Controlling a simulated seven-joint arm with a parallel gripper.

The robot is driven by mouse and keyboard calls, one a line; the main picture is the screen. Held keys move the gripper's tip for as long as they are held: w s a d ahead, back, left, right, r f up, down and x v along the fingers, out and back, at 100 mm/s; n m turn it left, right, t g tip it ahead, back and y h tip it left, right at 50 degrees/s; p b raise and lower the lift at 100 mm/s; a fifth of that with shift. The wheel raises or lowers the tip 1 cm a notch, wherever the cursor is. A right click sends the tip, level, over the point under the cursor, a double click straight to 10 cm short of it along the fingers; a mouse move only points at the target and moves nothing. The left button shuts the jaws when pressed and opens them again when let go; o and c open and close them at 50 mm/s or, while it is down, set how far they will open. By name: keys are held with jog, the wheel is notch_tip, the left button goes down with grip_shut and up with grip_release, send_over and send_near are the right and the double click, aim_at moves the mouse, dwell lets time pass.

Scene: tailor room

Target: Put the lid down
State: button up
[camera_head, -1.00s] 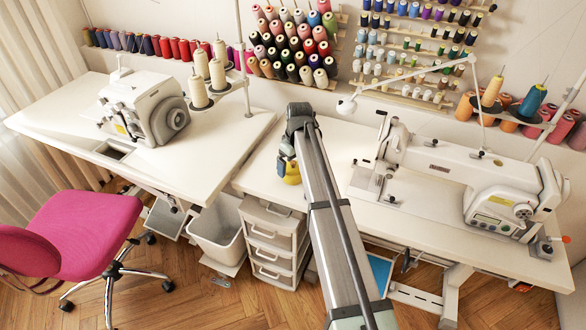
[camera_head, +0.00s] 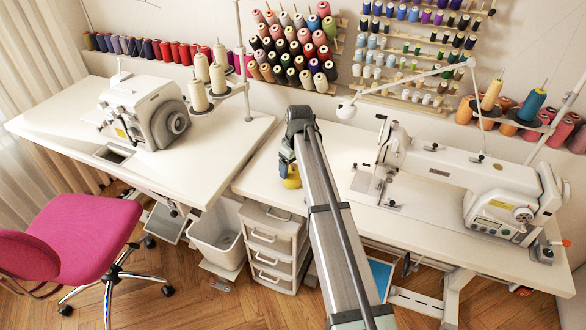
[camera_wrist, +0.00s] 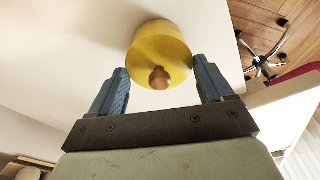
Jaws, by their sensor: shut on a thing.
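The lid (camera_wrist: 160,50) is yellow and round, with a small brown knob (camera_wrist: 159,78), in the wrist view. It also shows in the head view as a small yellow shape (camera_head: 292,179) near the front left of the right-hand table, partly hidden by my gripper. My gripper (camera_wrist: 161,72) is shut on the lid, with one blue finger on each side of it. It also shows at the end of my arm in the head view (camera_head: 287,172). I cannot tell whether the lid touches the tabletop.
The white right-hand table (camera_head: 335,165) has bare surface around the lid, with its edge close by. A sewing machine (camera_head: 460,170) stands to the right. A second table (camera_head: 225,140) with an overlocker (camera_head: 145,108) is to the left. A drawer unit (camera_head: 272,240) stands below.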

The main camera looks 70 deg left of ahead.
notch_tip(320, 180, up, 8)
jog(key=shift+r, duration=0.1)
jog(key=shift+s+r, duration=0.15)
jog(key=shift+r, duration=0.1)
send_over(261, 182)
notch_tip(261, 182, down, 2)
jog(key=f, duration=0.1)
jog(key=shift+d+f, duration=0.15)
jog(key=shift+f, duration=4.6)
jog(key=shift+f, duration=0.1)
jog(key=o, duration=0.9)
